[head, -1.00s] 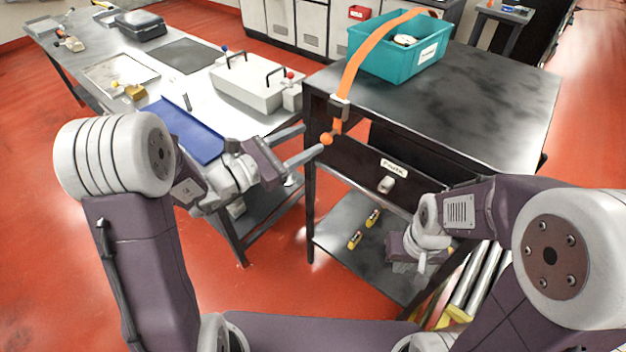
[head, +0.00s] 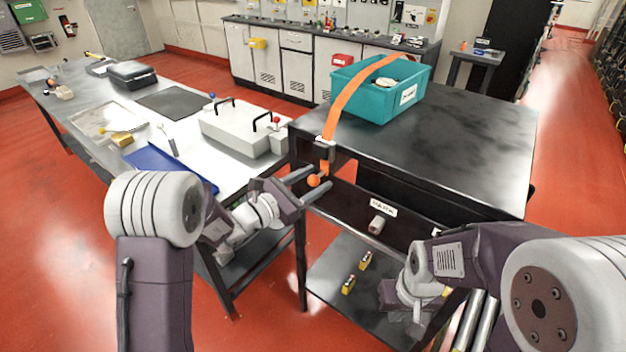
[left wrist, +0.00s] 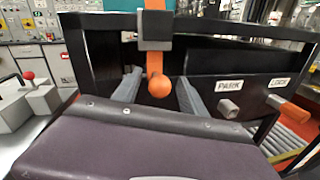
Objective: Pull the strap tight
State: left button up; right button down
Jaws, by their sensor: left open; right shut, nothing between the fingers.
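An orange strap (head: 345,104) runs over the teal crate (head: 372,108) and down through a buckle (head: 324,150) at the table's edge. Its tail ends in an orange ball (head: 313,181), which also shows in the left wrist view (left wrist: 159,86). My left gripper (head: 318,180) is open, its two fingers on either side of the ball; I cannot tell whether they touch it. In the left wrist view the ball hangs between the fingers (left wrist: 157,92). My right gripper (head: 412,318) is low at the right, in front of the lower shelf, away from the strap.
The dark table (head: 440,125) carries the crate. Below its top are a PARK label (head: 383,208) with a peg (head: 377,225) and, in the wrist view, a LOCK label (left wrist: 279,82). Small yellow items (head: 348,285) lie on the lower shelf. A workbench (head: 190,140) stands left.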

pick_arm(q)
jog(key=shift+c, duration=0.3)
grip_shut()
jog(key=shift+f, duration=0.1)
dwell(1.0)
